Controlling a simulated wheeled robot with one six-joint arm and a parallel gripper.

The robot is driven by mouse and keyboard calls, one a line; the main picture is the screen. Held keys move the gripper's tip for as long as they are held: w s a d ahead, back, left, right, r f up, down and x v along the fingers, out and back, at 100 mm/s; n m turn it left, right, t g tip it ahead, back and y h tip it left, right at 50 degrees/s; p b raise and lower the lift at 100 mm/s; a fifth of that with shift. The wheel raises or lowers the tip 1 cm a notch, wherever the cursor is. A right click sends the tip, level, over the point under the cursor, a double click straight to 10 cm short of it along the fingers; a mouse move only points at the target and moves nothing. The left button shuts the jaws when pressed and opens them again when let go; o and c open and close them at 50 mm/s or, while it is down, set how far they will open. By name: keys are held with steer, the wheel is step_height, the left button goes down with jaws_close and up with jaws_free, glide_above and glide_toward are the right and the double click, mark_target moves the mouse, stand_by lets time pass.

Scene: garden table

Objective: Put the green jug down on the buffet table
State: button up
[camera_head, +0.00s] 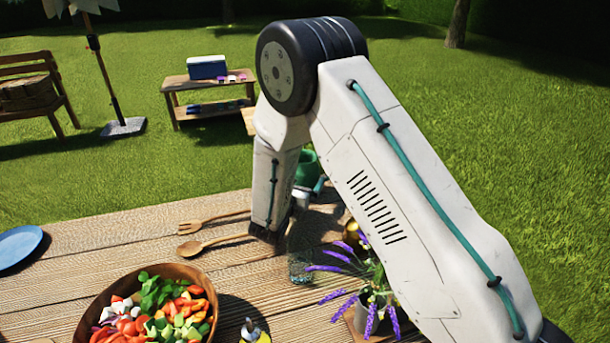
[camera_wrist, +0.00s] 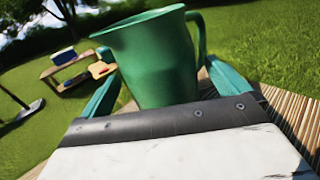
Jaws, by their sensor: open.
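The green jug (camera_wrist: 155,60) stands large in the wrist view, its spout to the left and its handle to the right. In the head view the jug (camera_head: 309,165) shows only partly behind my arm, near the far edge of the plank table (camera_head: 120,240). My gripper (camera_wrist: 163,75) is open, with one teal finger on each side of the jug. I cannot tell whether the fingers touch it. The jug's base is hidden behind my gripper, so its contact with the table does not show.
A salad bowl (camera_head: 105,297), wooden spoon (camera_head: 190,249), fork (camera_head: 188,227), glass (camera_head: 300,268) and lavender pot (camera_head: 365,318) stand or lie on the plank table. A blue plate (camera_head: 18,246) is at left. A low side table (camera_head: 173,84) carries a blue cooler (camera_head: 207,67).

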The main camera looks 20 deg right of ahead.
steer(key=v, duration=0.8)
steer(key=shift+s+a, duration=0.1)
steer(key=shift+s, duration=0.15)
steer(key=s+d+r+m+g+h, duration=0.1)
steer(key=s+d+r+m+g, duration=1.3)
steer(key=s+d+r+m, duration=0.35)
steer(key=s+a+r+m+y, duration=0.2)
steer(key=s+m+y, duration=0.3)
steer(key=s, duration=0.4)
steer(key=s+a+r+m+t+y, duration=0.1)
steer(key=s+a+m+y, duration=0.4)
steer(key=s, duration=0.5)
steer(key=shift+s+r+y, duration=0.25)
steer(key=shift+r+y, duration=0.6)
steer(key=shift+y, duration=0.35)
